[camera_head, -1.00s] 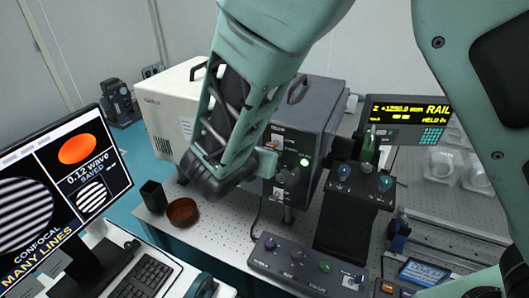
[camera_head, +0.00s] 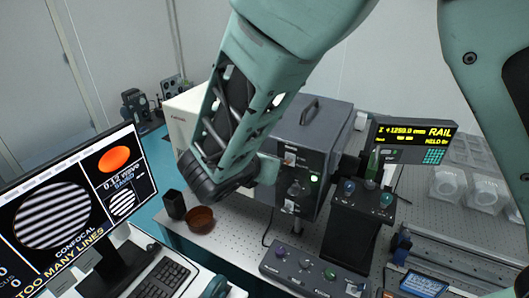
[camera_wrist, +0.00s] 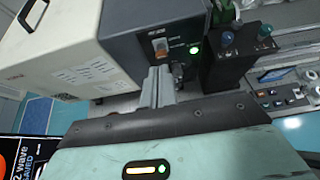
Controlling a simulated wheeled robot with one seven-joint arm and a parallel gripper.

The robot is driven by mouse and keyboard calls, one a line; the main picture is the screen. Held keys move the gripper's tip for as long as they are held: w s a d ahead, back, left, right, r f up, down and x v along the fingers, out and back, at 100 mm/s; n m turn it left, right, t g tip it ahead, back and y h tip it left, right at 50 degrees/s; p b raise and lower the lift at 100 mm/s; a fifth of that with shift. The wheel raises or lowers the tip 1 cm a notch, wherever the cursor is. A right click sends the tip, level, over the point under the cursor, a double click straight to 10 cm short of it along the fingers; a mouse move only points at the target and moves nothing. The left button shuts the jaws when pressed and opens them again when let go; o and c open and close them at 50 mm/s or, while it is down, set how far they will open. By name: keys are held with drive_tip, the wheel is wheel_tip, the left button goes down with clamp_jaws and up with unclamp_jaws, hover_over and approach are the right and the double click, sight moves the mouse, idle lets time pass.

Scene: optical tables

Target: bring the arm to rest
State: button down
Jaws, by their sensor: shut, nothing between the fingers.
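My arm reaches in from the top of the head view and bends at a dark joint above the bench. My gripper (camera_wrist: 160,76) shows in the wrist view as grey fingers together, with nothing between them. It points at the front of the dark grey instrument box (camera_head: 318,146), near a switch and a lit green lamp. The same box shows in the wrist view (camera_wrist: 145,28).
A monitor (camera_head: 75,205) with fringes stands left, above a keyboard (camera_head: 160,282). A black cup (camera_head: 174,204) and brown bowl (camera_head: 201,219) sit on the bench. A knob panel (camera_head: 310,272), black pedestal (camera_head: 352,230) and rail display (camera_head: 412,143) stand right.

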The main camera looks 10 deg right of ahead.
drive_tip(key=s+d+f+m+g+y+b, duration=0.2)
drive_tip(key=s+f+m+g+b, duration=0.1)
drive_tip(key=s+m, duration=0.4)
drive_tip(key=s+d+f+m+g+y+b, duration=0.1)
drive_tip(key=s+f+m+g+y+b, duration=0.2)
drive_tip(key=s+f+m+b, duration=0.3)
drive_tip(key=s+d+f+m+g+y+b, duration=0.2)
drive_tip(key=s+f+m+b, duration=0.3)
drive_tip(key=s, duration=0.7)
drive_tip(key=m+g+y+b, duration=0.1)
drive_tip(key=m+b, duration=0.1)
drive_tip(key=shift+s+d+m+g, duration=0.3)
drive_tip(key=shift+s+m+g, duration=0.1)
